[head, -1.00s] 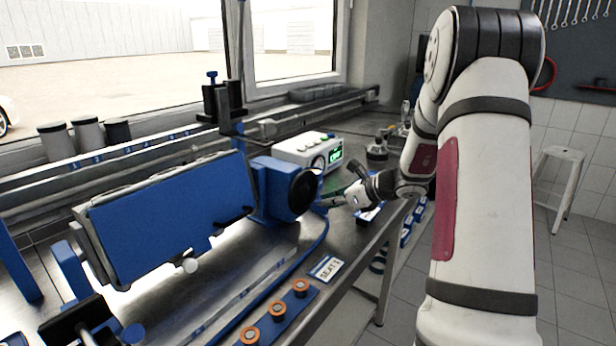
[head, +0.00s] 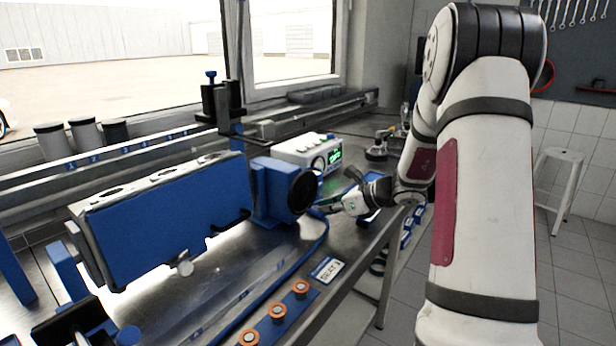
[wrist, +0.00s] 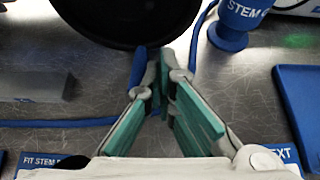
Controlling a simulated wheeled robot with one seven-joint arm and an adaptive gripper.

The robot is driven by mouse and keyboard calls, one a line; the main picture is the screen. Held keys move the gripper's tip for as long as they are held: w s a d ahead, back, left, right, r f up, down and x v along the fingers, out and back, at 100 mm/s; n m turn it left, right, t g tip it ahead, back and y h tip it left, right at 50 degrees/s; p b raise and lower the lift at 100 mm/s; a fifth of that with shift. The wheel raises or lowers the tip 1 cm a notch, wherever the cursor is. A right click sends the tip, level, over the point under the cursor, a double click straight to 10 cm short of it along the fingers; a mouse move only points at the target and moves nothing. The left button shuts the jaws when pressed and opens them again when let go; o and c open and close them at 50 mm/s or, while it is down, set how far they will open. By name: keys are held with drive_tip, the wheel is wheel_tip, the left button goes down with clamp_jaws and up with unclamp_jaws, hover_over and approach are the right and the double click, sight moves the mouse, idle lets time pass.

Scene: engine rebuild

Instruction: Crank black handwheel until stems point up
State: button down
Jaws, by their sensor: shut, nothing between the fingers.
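The black handwheel (head: 303,191) stands upright on the right end of a blue stand (head: 270,190). Its dark rim also fills the top of the wrist view (wrist: 120,22). The blue-sided block (head: 165,215) lies lengthwise left of the wheel; its pale upper face with dark openings is partly visible. I cannot make out the stems on it. My gripper (head: 322,207) is at the lower right of the wheel. In the wrist view its fingertips (wrist: 160,62) are together, empty, near the rim. A blue peg (wrist: 138,66) is beside the left finger; I cannot tell whether they touch.
A white device with a green display (head: 310,152) stands behind the wheel. Orange-topped parts (head: 277,310) sit on a blue strip at the bench front. A blue cup marked STEM (wrist: 232,25) and a blue tray (wrist: 300,105) are right of the fingers.

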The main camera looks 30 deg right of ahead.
drive_tip(key=shift+a, duration=0.15)
drive_tip(key=shift+s+a+f, duration=0.1)
drive_tip(key=shift+a+f, duration=0.1)
drive_tip(key=shift+a, duration=0.1)
drive_tip(key=shift+s+a+f+b, duration=0.1)
drive_tip(key=shift+s+a+b, duration=0.05)
drive_tip(key=shift+a+b, duration=0.25)
idle(0.3)
drive_tip(key=shift+s+a, duration=0.2)
drive_tip(key=shift+a, duration=0.25)
drive_tip(key=shift+a+f+b, duration=0.1)
drive_tip(key=shift+a+b, duration=0.05)
drive_tip(key=shift+b, duration=0.15)
